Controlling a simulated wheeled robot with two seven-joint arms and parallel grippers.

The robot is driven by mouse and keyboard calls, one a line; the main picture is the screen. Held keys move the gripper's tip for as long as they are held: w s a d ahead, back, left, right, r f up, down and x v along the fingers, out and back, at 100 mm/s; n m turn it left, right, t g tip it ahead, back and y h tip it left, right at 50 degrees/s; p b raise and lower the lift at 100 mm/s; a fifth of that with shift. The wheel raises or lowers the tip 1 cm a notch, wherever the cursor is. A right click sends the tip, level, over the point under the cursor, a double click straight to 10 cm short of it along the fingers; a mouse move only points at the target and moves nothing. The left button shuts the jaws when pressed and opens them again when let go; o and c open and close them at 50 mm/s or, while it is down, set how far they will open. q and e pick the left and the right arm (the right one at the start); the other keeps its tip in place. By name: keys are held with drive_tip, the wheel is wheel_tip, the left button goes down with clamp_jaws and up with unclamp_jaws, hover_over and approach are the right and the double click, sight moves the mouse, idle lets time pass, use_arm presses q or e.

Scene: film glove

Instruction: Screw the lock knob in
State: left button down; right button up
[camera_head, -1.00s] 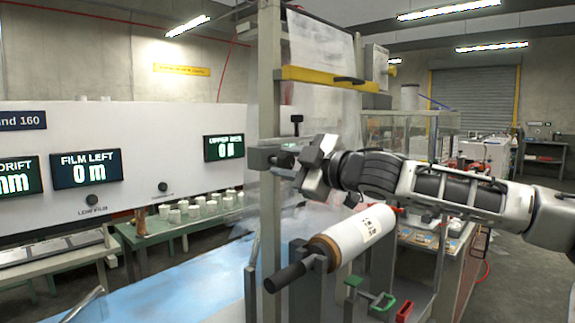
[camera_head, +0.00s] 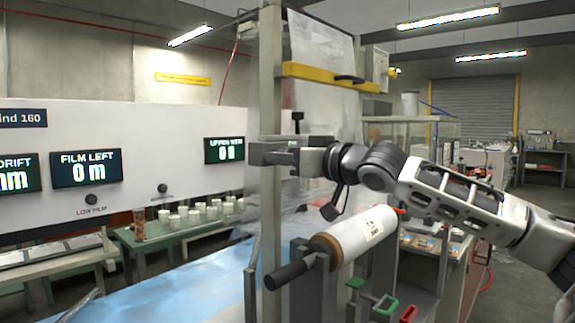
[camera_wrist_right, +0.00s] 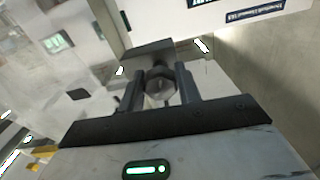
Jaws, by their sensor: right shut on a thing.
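The lock knob (camera_wrist_right: 160,80) is a small grey, faceted round piece between my right fingertips in the right wrist view. My right gripper (camera_head: 286,153) comes in from the right and is shut on it, at the grey clamp block on the upright post. In the wrist view the two fingers (camera_wrist_right: 160,88) lie on either side of the knob, with the grey clamp block (camera_wrist_right: 148,52) just beyond it. In the head view the fingers and block hide the knob, and I cannot tell how deep it sits. My left gripper is not in view.
A black-topped stem (camera_head: 298,121) stands up from the clamp. The film roll (camera_head: 360,236) on its dark shaft lies below my right wrist. A yellow bar (camera_head: 325,78) crosses above. The post (camera_head: 270,220) and hanging film sheet (camera_head: 322,50) are close to the gripper.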

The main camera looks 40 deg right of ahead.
drive_tip(key=m, duration=0.2)
drive_tip(key=m+b, duration=0.1)
drive_tip(key=m, duration=0.1)
drive_tip(key=m+b, duration=0.1)
drive_tip(key=shift+a+f+m, duration=0.15)
drive_tip(key=shift+f+m, duration=0.15)
drive_tip(key=shift+m, duration=0.1)
drive_tip(key=m, duration=0.2)
drive_tip(key=shift+m+b, duration=0.3)
drive_tip(key=m, duration=0.2)
drive_tip(key=shift+r+m, duration=0.1)
drive_tip(key=shift+m, duration=0.3)
drive_tip(key=m, duration=0.4)
drive_tip(key=shift+a+r, duration=0.1)
drive_tip(key=shift+r, duration=0.05)
drive_tip(key=m+p, duration=0.1)
drive_tip(key=m, duration=0.1)
drive_tip(key=shift+m, duration=0.4)
drive_tip(key=shift+m+p, duration=0.3)
drive_tip(key=shift+m, duration=0.4)
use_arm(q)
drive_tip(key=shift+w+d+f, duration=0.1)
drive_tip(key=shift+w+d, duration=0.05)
use_arm(e)
drive_tip(key=shift+m, duration=0.7)
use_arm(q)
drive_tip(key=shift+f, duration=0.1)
